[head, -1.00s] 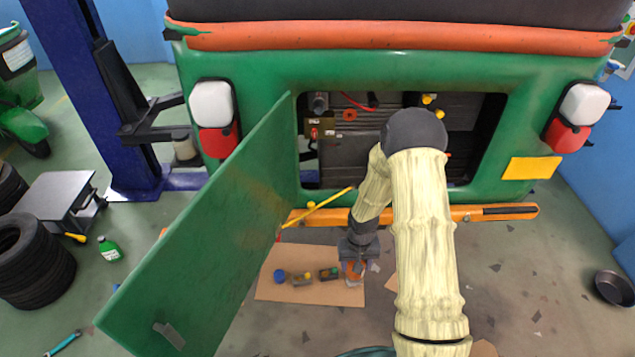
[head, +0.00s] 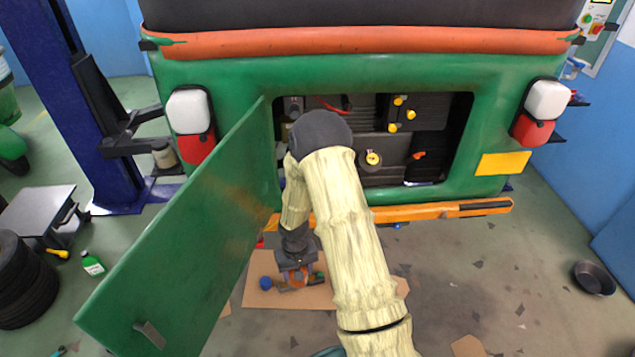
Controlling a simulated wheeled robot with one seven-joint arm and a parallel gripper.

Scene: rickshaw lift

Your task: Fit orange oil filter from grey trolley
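My gripper (head: 297,280) points down over the cardboard sheet (head: 256,298) on the floor, below the rear of the green vehicle. A small orange thing, which looks like the orange oil filter (head: 297,277), shows between its fingers; they appear shut on it, though the view is small. The grey trolley (head: 36,208) stands at the far left, and its visible top is bare. My arm hides the bay's left part, so I cannot see a filter seat there.
The green door (head: 190,240) hangs open left of my arm. An orange bumper bar (head: 440,211) crosses below the bay. A blue cap (head: 266,283) and other small parts lie on the cardboard beside my gripper. A black pan (head: 593,278) lies right; the floor between is mostly clear.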

